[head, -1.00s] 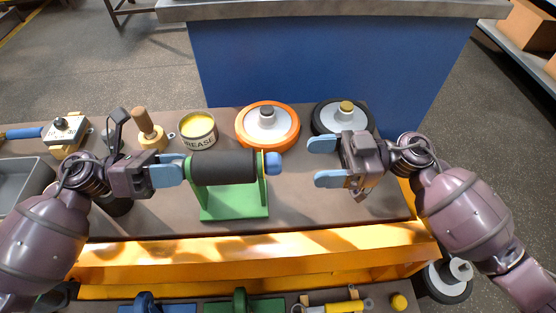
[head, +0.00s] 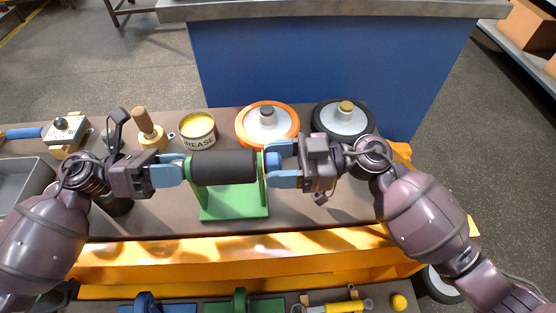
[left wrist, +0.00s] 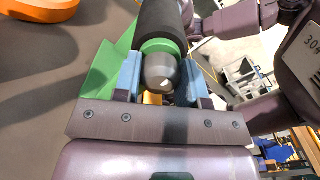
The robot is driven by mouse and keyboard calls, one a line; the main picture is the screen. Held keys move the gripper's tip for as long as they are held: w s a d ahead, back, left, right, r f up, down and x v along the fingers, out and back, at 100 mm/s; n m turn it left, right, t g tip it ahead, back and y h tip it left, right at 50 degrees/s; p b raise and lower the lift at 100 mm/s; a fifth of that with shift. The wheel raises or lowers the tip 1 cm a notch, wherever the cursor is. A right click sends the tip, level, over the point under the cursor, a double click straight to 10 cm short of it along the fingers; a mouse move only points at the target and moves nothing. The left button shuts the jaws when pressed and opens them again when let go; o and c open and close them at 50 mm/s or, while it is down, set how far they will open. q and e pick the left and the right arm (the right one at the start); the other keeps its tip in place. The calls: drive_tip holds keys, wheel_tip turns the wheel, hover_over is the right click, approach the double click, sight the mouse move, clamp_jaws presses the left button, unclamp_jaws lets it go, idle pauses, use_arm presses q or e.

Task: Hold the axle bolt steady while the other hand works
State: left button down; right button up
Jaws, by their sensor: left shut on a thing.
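A black roller (head: 224,167) lies level across a green stand (head: 235,208). The axle bolt's grey rounded head (left wrist: 160,72) shows at one end of it in the left wrist view. My left gripper (head: 184,169) is at the roller's left end, its blue fingers on both sides of the bolt head, shut on it. In the head view the fingers hide the bolt head. My right gripper (head: 269,164) is at the roller's right end, its fingers around the blue end cap, which they largely cover. I cannot tell whether they grip it.
Behind the stand are a grease tin (head: 198,132), an orange wheel (head: 246,131) and a black wheel (head: 322,123). A wooden-handled tool (head: 146,126) stands to the left. A grey tray (head: 22,185) is at the far left. Table space right of the stand is clear.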

drive_tip(key=c, duration=0.7)
drive_tip(key=shift+o, duration=0.2)
drive_tip(key=shift+n, duration=0.3)
